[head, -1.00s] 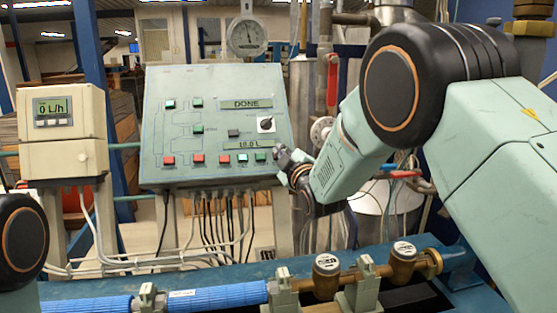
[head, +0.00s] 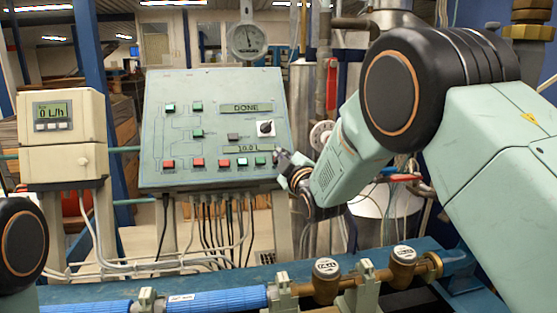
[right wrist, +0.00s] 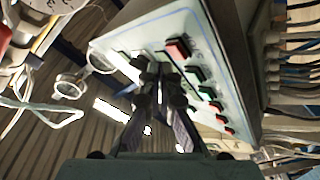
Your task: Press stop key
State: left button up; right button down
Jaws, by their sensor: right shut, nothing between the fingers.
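The grey-green control panel (head: 215,85) stands in the middle of the head view, with several red and green keys. A red key (right wrist: 177,48) at the end of the lower row shows in the right wrist view; its label is too small to read, so I cannot tell for sure that it is the stop key. My right gripper (head: 279,154) is shut and empty at the panel's lower right corner, partly covering the row's end. Its fingertips (right wrist: 157,72) show beside the red key; I cannot tell whether they touch the panel. My left gripper is out of view.
The panel displays read DONE (head: 246,107) and 10.0 L (head: 247,149). A rotary switch (head: 265,128) sits above my right gripper. A flow meter (head: 65,120) reading 0 L/h stands left. Pipes and a red-handled valve (head: 331,85) are close on the right.

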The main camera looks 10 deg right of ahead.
jog(key=shift+f, duration=0.1)
dwell(0.3)
jog(key=shift+w+f+b, duration=0.2)
jog(key=shift+w+b, duration=0.1)
jog(key=shift+b, duration=0.1)
jog(key=shift+s, duration=0.1)
jog(key=shift+w+f+b, duration=0.25)
jog(key=shift+w+b, duration=0.1)
jog(key=shift+w, duration=0.05)
dwell(0.7)
jog(key=shift+s+r, duration=0.15)
jog(key=shift+s, duration=0.05)
jog(key=shift+s+r+p, duration=0.35)
jog(key=shift+s+r, duration=0.05)
jog(key=shift+s, duration=0.05)
